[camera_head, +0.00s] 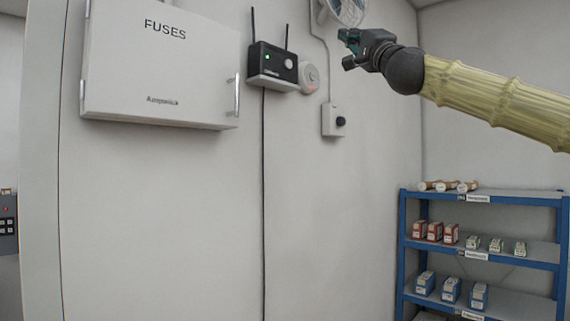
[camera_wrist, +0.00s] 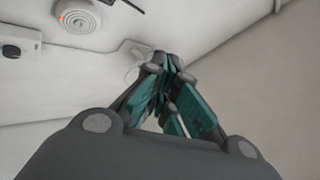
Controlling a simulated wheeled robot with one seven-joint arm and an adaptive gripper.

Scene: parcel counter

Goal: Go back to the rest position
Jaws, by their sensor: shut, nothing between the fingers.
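My gripper (camera_head: 347,48) is at the upper right of the head view, at the end of my arm in its yellow sleeve.
A fuse cabinet (camera_head: 160,70), a black router (camera_head: 272,64), a round alarm (camera_head: 309,77) and a switch box (camera_head: 333,120) are on the wall. A blue shelf unit (camera_head: 484,253) with several small boxes stands below my arm. The wall's lower middle is clear.

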